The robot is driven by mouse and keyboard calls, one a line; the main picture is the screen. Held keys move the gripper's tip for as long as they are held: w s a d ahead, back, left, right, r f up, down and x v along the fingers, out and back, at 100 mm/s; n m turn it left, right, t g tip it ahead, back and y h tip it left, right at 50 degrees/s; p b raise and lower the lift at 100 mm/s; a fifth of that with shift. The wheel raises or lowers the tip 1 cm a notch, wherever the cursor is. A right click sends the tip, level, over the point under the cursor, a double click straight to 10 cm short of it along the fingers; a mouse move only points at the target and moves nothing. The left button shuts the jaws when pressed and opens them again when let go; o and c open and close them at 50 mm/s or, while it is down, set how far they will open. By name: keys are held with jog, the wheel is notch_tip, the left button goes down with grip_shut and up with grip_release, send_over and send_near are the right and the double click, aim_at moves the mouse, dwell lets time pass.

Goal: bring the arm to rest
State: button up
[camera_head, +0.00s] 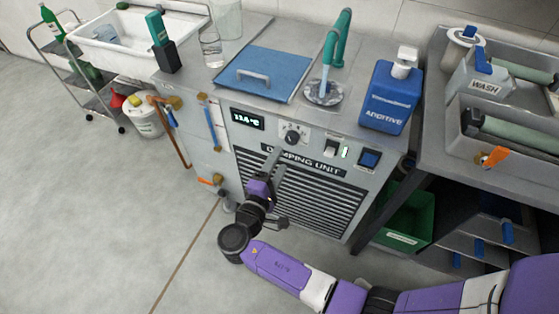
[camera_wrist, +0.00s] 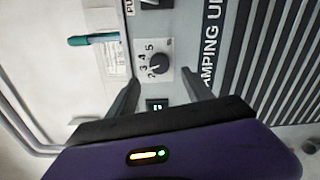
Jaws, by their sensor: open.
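My purple and black gripper (camera_head: 270,160) is in front of the damping unit (camera_head: 318,199), just below its dial. The arm reaches in from the lower right, bent at a dark joint. In the wrist view my gripper (camera_wrist: 160,90) has its two dark fingers wide apart with nothing between them. The black dial (camera_head: 292,136) is beyond the fingertips and apart from them; it also shows in the wrist view (camera_wrist: 159,64), with numbers beside it.
A lit display (camera_head: 247,119) and a rocker switch (camera_head: 331,148) flank the dial. A blue lid (camera_head: 263,72), teal tap (camera_head: 338,40) and blue additive bottle (camera_head: 388,97) are on top. A grey bench (camera_head: 435,150) stands right. The floor (camera_head: 90,220) at left is clear.

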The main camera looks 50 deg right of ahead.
dwell(0.3)
jog(key=w+a+f+n+t+y, duration=0.2)
jog(key=w+a+f+t+y, duration=0.3)
jog(key=a+y, duration=0.25)
jog(key=s+a+m+t+y, duration=0.1)
jog(key=s+a+t+y, duration=0.1)
jog(key=s+a+y, duration=0.6)
jog(key=s+r+m+t, duration=0.1)
jog(key=s+r+m, duration=0.2)
jog(key=s+r, duration=0.6)
jog(key=s+r+m+t+y, duration=0.1)
jog(key=s+r+m, duration=0.3)
jog(key=s+r, duration=0.5)
jog(key=shift+s+d, duration=0.35)
jog(key=shift+s, duration=3.55)
